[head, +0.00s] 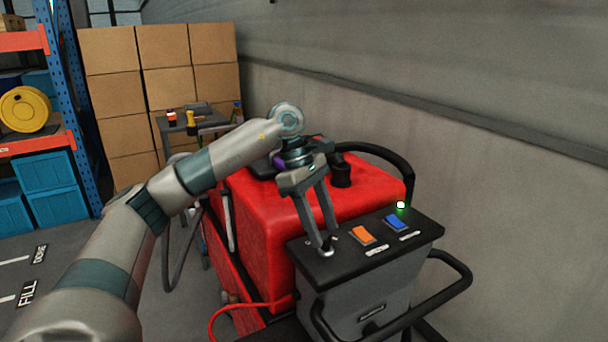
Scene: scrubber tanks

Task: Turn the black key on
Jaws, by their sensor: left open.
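The red scrubber machine (262,212) has a dark control panel (300,254) on top of its grey rear housing. My left gripper (327,247) points down at the left part of this panel, with its fingertips at the black key. The fingers are open, with a narrow gap at the tips. The key is small and mostly hidden by the fingertips, so I cannot tell its angle or whether the fingers touch it. My right gripper is not in view.
An orange switch (362,235) and a blue switch (396,222) sit right of the gripper. A green light (401,205) glows on the panel's far edge. A black handle (466,275) curves around the right side. Cardboard boxes (118,75) stand behind.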

